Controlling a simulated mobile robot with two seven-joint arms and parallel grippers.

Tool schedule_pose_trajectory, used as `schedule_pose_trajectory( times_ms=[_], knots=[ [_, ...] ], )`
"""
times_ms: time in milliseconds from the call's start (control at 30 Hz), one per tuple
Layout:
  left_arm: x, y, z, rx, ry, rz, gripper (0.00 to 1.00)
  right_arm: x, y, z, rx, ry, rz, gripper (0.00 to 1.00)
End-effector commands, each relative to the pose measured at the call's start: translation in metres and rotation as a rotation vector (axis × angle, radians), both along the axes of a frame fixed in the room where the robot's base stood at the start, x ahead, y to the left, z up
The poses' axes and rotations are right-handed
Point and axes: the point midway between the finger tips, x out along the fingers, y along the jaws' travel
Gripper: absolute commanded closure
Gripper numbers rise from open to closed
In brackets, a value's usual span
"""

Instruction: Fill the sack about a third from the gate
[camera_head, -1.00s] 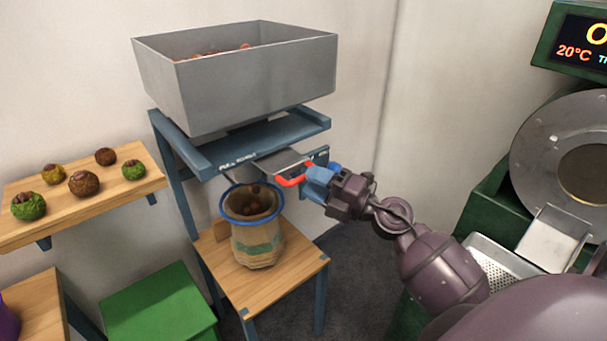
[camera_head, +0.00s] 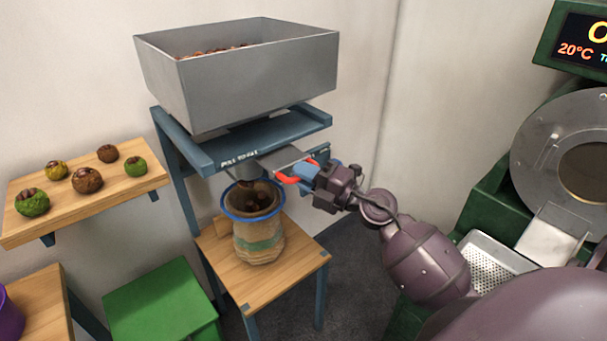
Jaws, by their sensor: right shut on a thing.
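The grey hopper (camera_head: 255,82) sits on a blue stand and holds brown chestnuts (camera_head: 215,50). Under it is the metal gate plate (camera_head: 283,158) with a red handle (camera_head: 288,179). My right gripper (camera_head: 305,172) is shut on the red handle, to the right of the sack. The burlap sack (camera_head: 258,240) stands upright and open below the gate, its mouth held around a blue ring (camera_head: 232,213). Dark chestnuts (camera_head: 255,199) show inside its mouth; their exact level is hard to tell. My left gripper is not in view.
The sack stands on a wooden shelf (camera_head: 290,278). A wooden wall shelf (camera_head: 120,187) with several chestnut burs is at left, above a green box (camera_head: 160,300). A green machine with a round metal door (camera_head: 540,150) and perforated tray (camera_head: 490,265) is at right.

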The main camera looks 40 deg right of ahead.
Motion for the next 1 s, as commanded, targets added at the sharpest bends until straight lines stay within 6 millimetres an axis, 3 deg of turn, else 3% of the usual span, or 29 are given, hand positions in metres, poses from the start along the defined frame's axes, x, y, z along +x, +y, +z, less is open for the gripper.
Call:
schedule_pose_trajectory(
  times_ms=[167, 500, 867, 900, 1000],
  knots=[
    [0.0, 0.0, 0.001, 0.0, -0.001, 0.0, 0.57, 0.002, 0.0, 0.0, 0.0, 0.0, 0.0, 1.0],
    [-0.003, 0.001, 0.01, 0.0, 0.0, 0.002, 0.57, 0.043, 0.003, 0.001, 0.0, 0.0, 0.001, 1.0],
    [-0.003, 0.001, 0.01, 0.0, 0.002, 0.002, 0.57, 0.047, 0.003, 0.001, 0.0, -0.001, -0.002, 1.0],
    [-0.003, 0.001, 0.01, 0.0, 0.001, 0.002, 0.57, 0.047, 0.003, 0.001, 0.0, -0.001, -0.002, 0.81],
    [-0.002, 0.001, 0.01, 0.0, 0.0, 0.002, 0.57, 0.047, 0.003, 0.001, 0.0, -0.001, -0.002, 0.65]
  ],
)
